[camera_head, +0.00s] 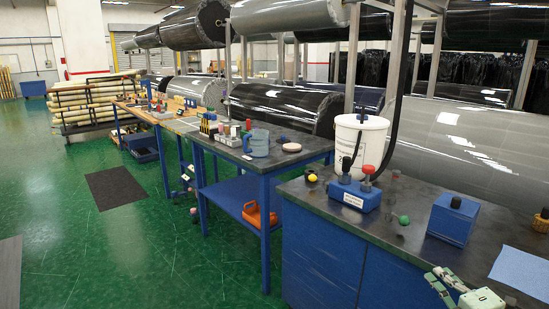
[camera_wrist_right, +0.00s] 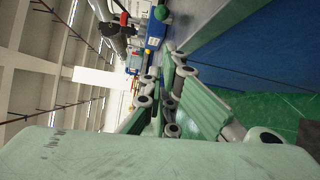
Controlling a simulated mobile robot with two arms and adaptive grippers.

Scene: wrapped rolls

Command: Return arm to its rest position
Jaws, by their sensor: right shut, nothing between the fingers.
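My right gripper (camera_head: 437,277) shows at the bottom right of the head view, by the front edge of the near blue workbench (camera_head: 330,262). Its pale green fingers are shut and empty. In the right wrist view the gripper (camera_wrist_right: 172,65) fills the middle, with the pale green palm at the bottom and nothing held. The bench's dark top and blue side run along the right of that view. I cannot tell the exact gap between gripper and bench. My left gripper is not in view.
On the near bench stand a white bucket (camera_head: 359,145), a blue block with knobs (camera_head: 354,194), a blue box (camera_head: 453,217) and a light blue cloth (camera_head: 522,273). Large wrapped rolls (camera_head: 470,140) lie behind. The green floor (camera_head: 120,250) at left is mostly clear.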

